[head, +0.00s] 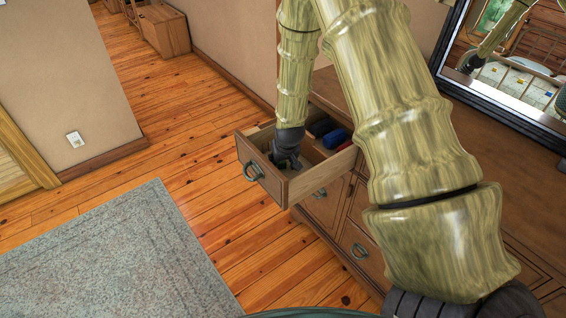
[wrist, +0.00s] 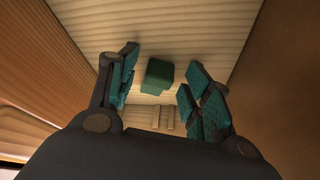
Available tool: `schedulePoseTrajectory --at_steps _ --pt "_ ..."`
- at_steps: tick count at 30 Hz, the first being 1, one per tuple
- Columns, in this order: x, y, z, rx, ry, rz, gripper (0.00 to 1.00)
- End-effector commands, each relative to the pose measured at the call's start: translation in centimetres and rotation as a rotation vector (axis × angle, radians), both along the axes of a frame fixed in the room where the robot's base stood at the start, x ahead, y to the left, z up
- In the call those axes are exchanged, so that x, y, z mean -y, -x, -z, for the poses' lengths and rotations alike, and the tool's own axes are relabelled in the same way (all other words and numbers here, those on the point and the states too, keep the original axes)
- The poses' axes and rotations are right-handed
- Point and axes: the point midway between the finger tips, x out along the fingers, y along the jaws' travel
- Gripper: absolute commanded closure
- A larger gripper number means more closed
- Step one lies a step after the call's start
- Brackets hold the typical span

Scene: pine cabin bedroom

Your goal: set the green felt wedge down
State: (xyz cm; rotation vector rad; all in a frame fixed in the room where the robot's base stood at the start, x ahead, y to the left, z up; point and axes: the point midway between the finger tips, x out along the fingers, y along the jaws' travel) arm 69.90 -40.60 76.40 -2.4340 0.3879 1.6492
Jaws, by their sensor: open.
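The green felt wedge (wrist: 158,75) shows in the wrist view, on the pale wooden floor of the open drawer (wrist: 205,30). My gripper (wrist: 160,88) is open, with its teal-padded fingers on either side of the wedge and a visible gap on each side. In the head view my gripper (head: 287,160) reaches down into the open drawer (head: 308,182) near its front. The wedge cannot be made out there.
A blue thing (head: 335,138) and a darker blue thing (head: 320,127) lie farther back in the drawer, with a red thing (head: 344,146) beside them. A small pale wooden piece (wrist: 163,118) lies near the wedge. The dresser (head: 480,160) carries a mirror (head: 510,75).

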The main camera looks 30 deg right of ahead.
Motion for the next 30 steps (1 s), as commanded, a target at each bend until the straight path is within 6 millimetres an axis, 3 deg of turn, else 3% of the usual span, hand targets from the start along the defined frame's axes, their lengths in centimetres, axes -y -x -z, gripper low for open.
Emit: schedulePoseTrajectory --at_steps 8,30 --pt "-0.2 0.5 -2.0 0.003 0.001 -0.001 0.51" --pt "-1.3 3.8 -10.3 0.001 0.0 0.0 0.51"
